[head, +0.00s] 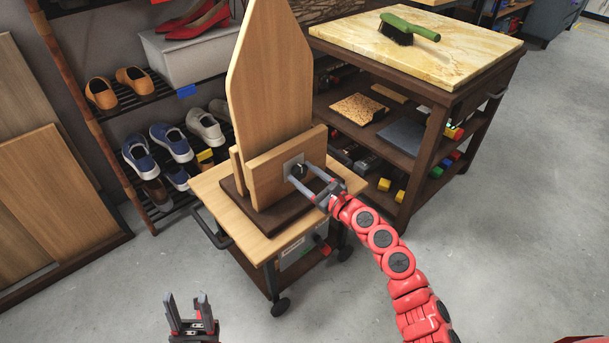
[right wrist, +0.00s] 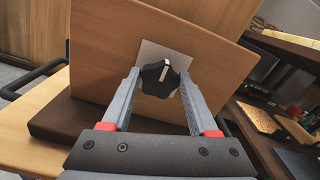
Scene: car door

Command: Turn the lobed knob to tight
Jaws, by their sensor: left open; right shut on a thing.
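The lobed knob (right wrist: 160,79) is black with a white mark line that runs up and slightly right in the right wrist view. It sits on a light square plate on a wooden panel, and in the head view it is a small dark shape (head: 298,171). My right gripper (head: 306,179) reaches the knob from the front, with one finger on each side of it. In the right wrist view the fingers (right wrist: 159,88) flank the knob and are shut on its sides. My left gripper (head: 188,312) is open and empty, low in the head view, away from the panel.
The panel (head: 270,70) stands upright on a dark base on a small wheeled wooden cart (head: 235,217). A shoe rack (head: 160,95) is behind left. A workbench (head: 410,50) with a green brush (head: 409,27) stands behind right. Floor at the front right is clear.

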